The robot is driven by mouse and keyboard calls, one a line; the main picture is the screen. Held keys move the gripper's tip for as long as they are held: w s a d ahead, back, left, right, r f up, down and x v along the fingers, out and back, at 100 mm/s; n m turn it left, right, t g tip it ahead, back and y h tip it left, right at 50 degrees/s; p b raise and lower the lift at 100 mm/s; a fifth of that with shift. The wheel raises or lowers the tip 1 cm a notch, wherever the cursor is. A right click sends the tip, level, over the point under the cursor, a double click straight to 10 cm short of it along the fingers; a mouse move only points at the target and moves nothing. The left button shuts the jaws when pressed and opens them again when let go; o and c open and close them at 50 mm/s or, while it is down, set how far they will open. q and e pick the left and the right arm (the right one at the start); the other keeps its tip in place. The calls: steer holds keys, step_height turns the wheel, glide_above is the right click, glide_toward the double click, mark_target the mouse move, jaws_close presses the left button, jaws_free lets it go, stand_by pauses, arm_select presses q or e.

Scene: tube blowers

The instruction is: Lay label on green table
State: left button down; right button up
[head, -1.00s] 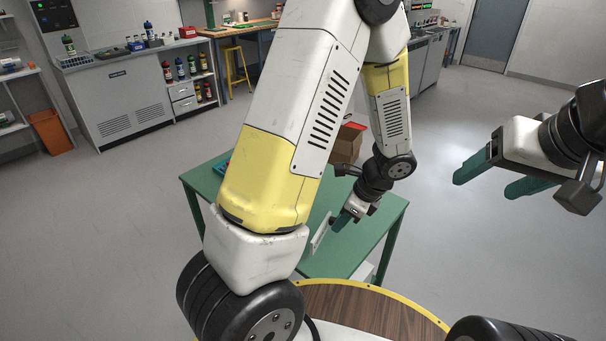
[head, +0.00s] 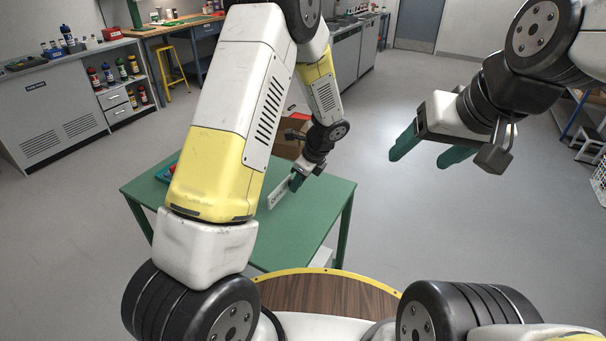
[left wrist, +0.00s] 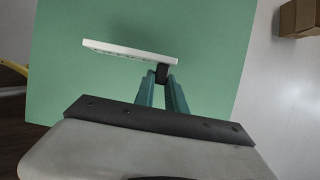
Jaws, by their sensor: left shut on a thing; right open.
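The green table (head: 322,214) stands in front of me. My left gripper (head: 296,180) is over it, shut on the label (head: 279,193), a thin white plate with dark marks on its face. In the left wrist view the label (left wrist: 130,52) is seen nearly edge-on, with its dark clip (left wrist: 162,72) between the teal fingertips of my left gripper (left wrist: 163,80). The green tabletop (left wrist: 210,35) lies behind it; I cannot tell how big the gap is. My right gripper (head: 428,152) is open and empty, up in the air right of the table.
A cardboard box (head: 291,140) stands at the table's far side, partly behind my left arm. A teal tray (head: 166,172) with red items is at the table's left. A grey counter with bottles (head: 57,108) and a yellow stool (head: 171,70) stand further back. The floor right of the table is clear.

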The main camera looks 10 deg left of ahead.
arm_select(q)
steer(key=shift+w+a+f, duration=0.1)
steer(key=shift+w, duration=0.5)
steer(key=shift+f, duration=1.7)
steer(key=c, duration=1.4)
jaws_free()
steer(key=shift+s+f, duration=0.1)
steer(key=shift+f, duration=0.05)
